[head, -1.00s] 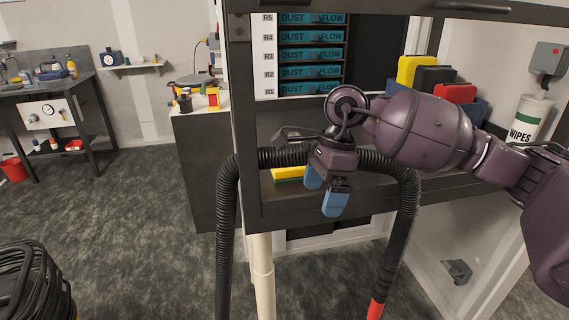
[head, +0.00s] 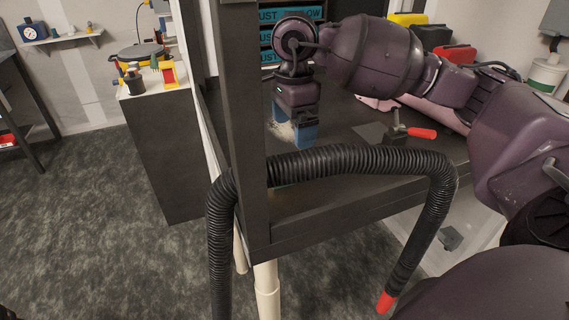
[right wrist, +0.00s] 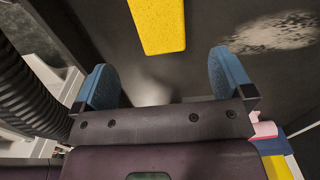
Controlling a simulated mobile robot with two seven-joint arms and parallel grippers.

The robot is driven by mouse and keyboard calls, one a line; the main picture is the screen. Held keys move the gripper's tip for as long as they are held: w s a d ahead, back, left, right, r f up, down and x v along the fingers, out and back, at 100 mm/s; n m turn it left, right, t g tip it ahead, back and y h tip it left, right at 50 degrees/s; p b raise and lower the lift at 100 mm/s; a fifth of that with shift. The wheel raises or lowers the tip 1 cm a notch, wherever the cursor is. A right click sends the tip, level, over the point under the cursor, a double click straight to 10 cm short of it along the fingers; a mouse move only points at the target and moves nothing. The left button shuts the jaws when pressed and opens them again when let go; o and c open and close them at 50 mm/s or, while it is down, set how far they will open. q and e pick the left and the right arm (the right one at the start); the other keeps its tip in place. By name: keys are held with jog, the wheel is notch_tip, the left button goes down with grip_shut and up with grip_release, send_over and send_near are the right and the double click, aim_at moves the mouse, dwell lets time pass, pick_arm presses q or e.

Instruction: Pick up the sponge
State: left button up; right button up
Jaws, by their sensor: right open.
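The yellow sponge (right wrist: 160,22) lies on the dark bench surface, at the top centre of the right wrist view and partly cut off by its edge. In the head view I cannot make out its yellow face; the hose and my gripper cover that area. My right gripper (head: 296,128) is over the bench, behind the hose, with its blue fingers pointing down. In the right wrist view its two fingers (right wrist: 165,76) are spread apart with nothing between them, and the sponge lies beyond the tips. My left gripper is not in view.
A black ribbed hose (head: 360,160) arches across the bench front. A dark upright post (head: 245,120) stands left of the gripper. A red-handled clamp (head: 400,130) is to the right. A pale dusty patch (right wrist: 272,33) lies right of the sponge.

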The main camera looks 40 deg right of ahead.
aim_at(290, 161)
notch_tip(290, 161, down, 4)
jog(key=shift+s+r, duration=0.1)
jog(key=shift+w+a+f, duration=0.1)
jog(key=shift+a+f, duration=0.05)
jog(key=shift+f, duration=1.3)
jog(key=shift+w+a+f, duration=0.1)
jog(key=shift+a+f, duration=0.05)
jog(key=shift+f, duration=1.25)
jog(key=c, duration=1)
notch_tip(290, 161, up, 20)
jog(key=shift+p, duration=0.4)
